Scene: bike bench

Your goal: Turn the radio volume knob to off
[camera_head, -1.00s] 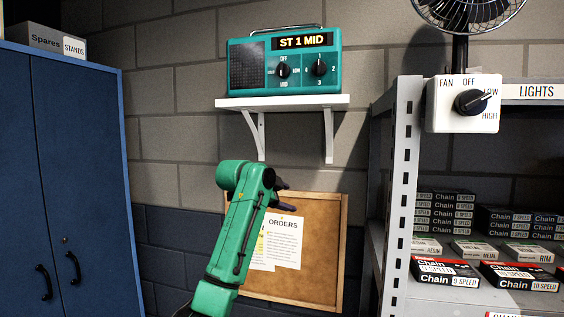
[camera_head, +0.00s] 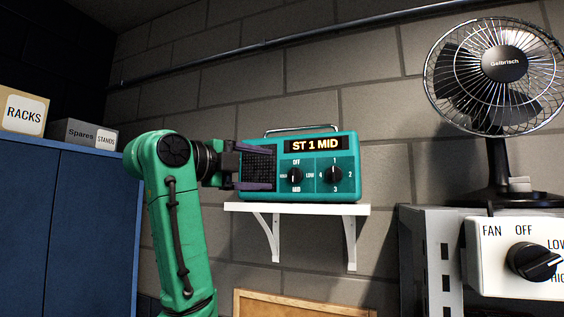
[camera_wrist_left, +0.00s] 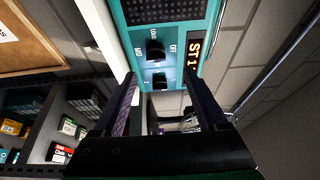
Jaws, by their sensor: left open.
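The teal radio (camera_head: 349,151) stands on a white wall shelf, and its display (camera_head: 314,145) reads "ST 1 MID". Its left knob, the volume knob (camera_head: 295,176), is black with OFF above and MID below. The station knob (camera_head: 333,174), with numbers around it, is to its right. My left gripper (camera_head: 268,168) is open, its fingers one above the other in front of the speaker grille, left of the volume knob. In the left wrist view, the volume knob (camera_wrist_left: 155,50) shows beyond the open fingers (camera_wrist_left: 160,76), with the station knob (camera_wrist_left: 159,81) between them. My right gripper is out of view.
The white shelf (camera_head: 300,208) runs close under the radio. A blue cabinet (camera_head: 90,220) with boxes on top is at the left. A corkboard (camera_head: 300,303) hangs below.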

